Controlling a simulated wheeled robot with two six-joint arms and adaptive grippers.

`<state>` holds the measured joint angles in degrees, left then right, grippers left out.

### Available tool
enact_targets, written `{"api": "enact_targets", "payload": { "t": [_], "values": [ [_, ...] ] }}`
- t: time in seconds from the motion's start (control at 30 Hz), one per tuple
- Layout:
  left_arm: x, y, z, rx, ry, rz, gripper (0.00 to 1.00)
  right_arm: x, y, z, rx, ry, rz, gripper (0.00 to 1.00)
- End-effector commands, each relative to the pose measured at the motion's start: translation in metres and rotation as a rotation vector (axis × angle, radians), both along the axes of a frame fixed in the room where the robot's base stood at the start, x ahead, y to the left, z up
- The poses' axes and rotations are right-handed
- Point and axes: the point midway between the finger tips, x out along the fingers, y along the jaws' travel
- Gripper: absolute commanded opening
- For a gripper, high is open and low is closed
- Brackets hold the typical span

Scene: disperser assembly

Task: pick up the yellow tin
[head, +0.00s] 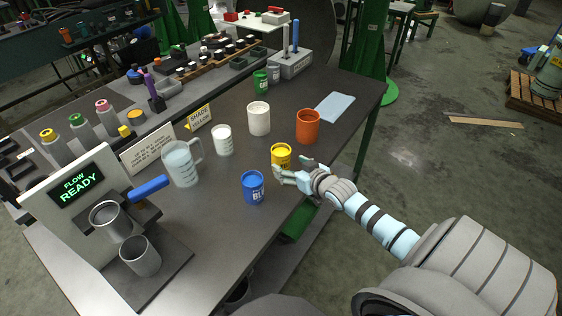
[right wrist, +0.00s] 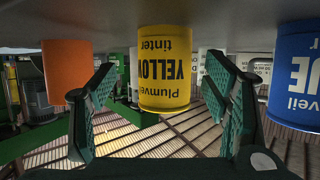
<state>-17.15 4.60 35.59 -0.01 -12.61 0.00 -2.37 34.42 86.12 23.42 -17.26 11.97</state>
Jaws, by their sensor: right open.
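The yellow tin (head: 281,152) stands on the dark workbench (head: 225,228) near its right edge in the head view. My right gripper (head: 291,169) is at the near side of the tin, with its fingers spread. In the right wrist view, which is upside down, the yellow tin (right wrist: 166,70) with its lettering facing the camera sits in the gap between the open fingers of the right gripper (right wrist: 160,72). The fingers look apart from the tin on both sides; how deep it lies between them is hard to tell. My left gripper is not in view.
A blue tin (head: 253,187) stands to the left and nearer, and an orange tin (head: 307,126) stands beyond to the right. A white tin (head: 259,118), a white cup (head: 222,140) and a clear jug (head: 182,163) stand farther left. A dispenser (head: 75,205) fills the left side.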

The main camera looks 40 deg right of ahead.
Motion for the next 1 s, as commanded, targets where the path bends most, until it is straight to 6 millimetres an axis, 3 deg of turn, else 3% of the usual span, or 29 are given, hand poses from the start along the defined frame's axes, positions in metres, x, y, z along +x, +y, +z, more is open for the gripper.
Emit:
{"api": "enact_targets", "payload": {
  "t": [0.23, 0.47, 0.87, 1.0],
  "values": [
    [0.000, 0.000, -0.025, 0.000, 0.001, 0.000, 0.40, 0.043, 0.000, -0.013, 0.003, -0.001, -0.001, 0.69],
    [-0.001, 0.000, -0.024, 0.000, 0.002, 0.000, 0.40, 0.048, 0.000, -0.010, 0.001, 0.000, 0.001, 0.69],
    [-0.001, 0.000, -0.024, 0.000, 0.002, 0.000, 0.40, 0.047, 0.000, -0.010, 0.001, 0.000, 0.000, 0.09],
    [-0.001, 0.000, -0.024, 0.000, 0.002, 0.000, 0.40, 0.048, 0.000, -0.010, 0.000, -0.001, 0.000, 0.09]
  ]
}}
